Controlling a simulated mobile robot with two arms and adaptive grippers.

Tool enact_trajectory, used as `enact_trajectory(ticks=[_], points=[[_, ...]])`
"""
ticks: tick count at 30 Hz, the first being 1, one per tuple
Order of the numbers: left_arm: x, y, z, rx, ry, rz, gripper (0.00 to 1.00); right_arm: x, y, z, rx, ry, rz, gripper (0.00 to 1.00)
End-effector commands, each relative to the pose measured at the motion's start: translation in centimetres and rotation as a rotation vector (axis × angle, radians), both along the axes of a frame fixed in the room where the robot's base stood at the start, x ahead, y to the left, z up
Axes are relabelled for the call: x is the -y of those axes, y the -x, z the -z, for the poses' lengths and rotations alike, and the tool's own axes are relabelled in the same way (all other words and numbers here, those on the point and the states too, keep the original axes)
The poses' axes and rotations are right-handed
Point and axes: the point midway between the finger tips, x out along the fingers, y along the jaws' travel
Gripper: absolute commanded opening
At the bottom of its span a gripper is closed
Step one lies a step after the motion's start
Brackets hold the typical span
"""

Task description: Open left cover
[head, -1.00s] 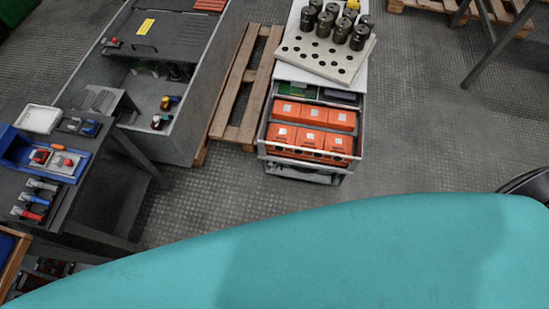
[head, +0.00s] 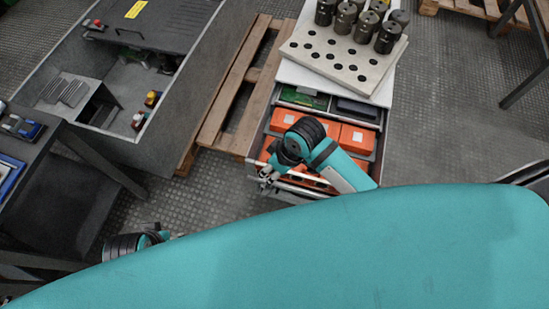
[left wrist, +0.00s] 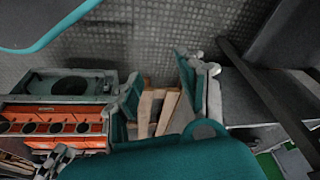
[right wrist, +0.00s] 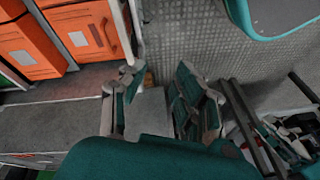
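A dark grey cover (head: 170,28) with a yellow label (head: 136,9) lies flat over the rear part of a grey cabinet (head: 195,95) in the head view; its far end is cut off. My right gripper (head: 267,178) is over the front of the drawer with orange modules, apart from the cover. In the right wrist view its fingers (right wrist: 158,72) are spread; I cannot tell whether the pale grey surface between them is touched. My left gripper (head: 155,236) is low at the left, mostly hidden by my teal body. In the left wrist view its fingers (left wrist: 162,75) are apart and empty.
A wooden pallet (head: 232,100) lies between cabinet and drawer unit. A perforated plate (head: 345,60) holds dark cylinders. A dark table (head: 70,175) stands left.

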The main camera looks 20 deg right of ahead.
Motion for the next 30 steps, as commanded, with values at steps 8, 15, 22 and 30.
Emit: enact_trajectory(ticks=[8,15,22,30], points=[[0.0,0.1,-0.6,0.005,0.000,0.000,0.40,-0.1,-6.0,-2.4,-0.085,0.066,-0.273,0.32],[-0.1,0.3,-1.1,0.008,0.000,-0.001,0.40,3.7,-10.2,-5.7,-0.191,0.153,-0.386,0.32],[-0.1,0.3,-1.6,0.013,0.001,-0.001,0.40,5.1,-11.3,-6.7,-0.226,0.174,-0.402,0.32],[-0.3,1.3,-4.1,0.028,0.001,-0.003,0.40,4.6,-10.5,-2.3,-0.229,0.173,-0.403,0.32]])
